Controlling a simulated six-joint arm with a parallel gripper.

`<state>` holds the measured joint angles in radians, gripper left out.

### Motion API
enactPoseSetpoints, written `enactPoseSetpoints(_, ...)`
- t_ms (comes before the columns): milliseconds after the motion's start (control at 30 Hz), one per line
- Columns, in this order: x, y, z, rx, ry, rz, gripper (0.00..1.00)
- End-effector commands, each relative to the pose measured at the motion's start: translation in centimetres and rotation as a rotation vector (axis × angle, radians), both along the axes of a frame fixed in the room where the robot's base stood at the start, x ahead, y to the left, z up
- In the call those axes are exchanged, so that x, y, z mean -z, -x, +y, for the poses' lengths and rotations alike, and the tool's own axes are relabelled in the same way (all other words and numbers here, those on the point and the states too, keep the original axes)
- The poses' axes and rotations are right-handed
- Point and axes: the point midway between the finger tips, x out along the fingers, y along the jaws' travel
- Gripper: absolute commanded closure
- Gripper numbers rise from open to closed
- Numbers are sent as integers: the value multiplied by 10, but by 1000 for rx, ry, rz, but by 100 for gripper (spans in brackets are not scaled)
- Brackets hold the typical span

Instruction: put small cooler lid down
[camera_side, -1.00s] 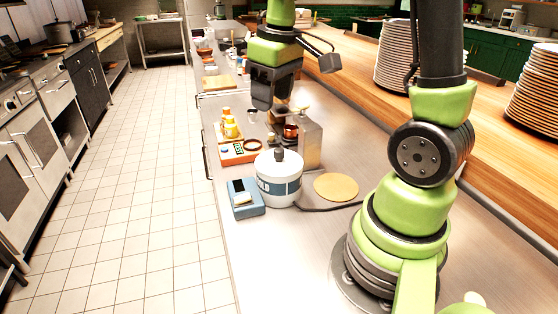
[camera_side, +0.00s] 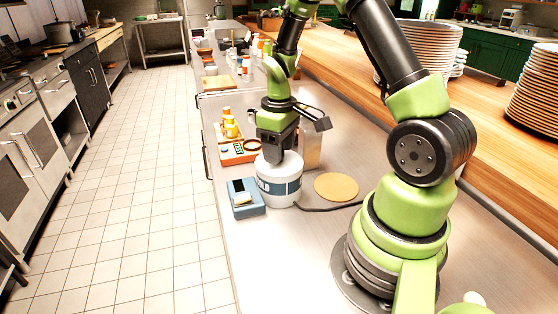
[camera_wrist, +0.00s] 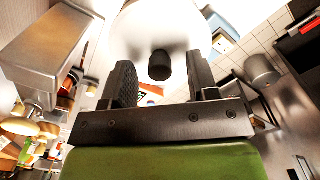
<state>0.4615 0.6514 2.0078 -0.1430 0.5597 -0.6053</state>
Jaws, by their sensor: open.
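The small cooler (camera_side: 280,190) is a white round tub with a dark blue label band, standing on the steel counter. Its white lid (camera_side: 264,165) sits on top; it fills the upper middle of the wrist view (camera_wrist: 140,30). The lid's black knob (camera_wrist: 160,66) shows there between my two fingers. My gripper (camera_side: 279,157) points down over the lid in the side view and hides the knob. The fingers are open, one on each side of the knob, with a visible gap on both sides.
A blue box (camera_side: 241,206) holding a pale block stands left of the cooler. A round tan mat (camera_side: 336,187) lies bare to its right, with a dark cable in front. An orange tray (camera_side: 230,160) lies behind left.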

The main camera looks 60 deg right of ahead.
Motion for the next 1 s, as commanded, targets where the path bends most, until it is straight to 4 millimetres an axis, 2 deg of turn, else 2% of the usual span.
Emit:
enactPoseSetpoints(100, 9, 0, 0, 1, 0, 1, 46)
enactPoseSetpoints(333, 9, 0, 0, 1, 1, -1, 48)
enactPoseSetpoints(500, 9, 0, 0, 1, 1, -1, 87)
enactPoseSetpoints(567, 9, 0, 0, 1, 1, -1, 100)
enactPoseSetpoints(833, 8, 0, 0, 1, 1, -2, 100)
enactPoseSetpoints(1000, -12, -1, -1, 0, 4, -7, 100)
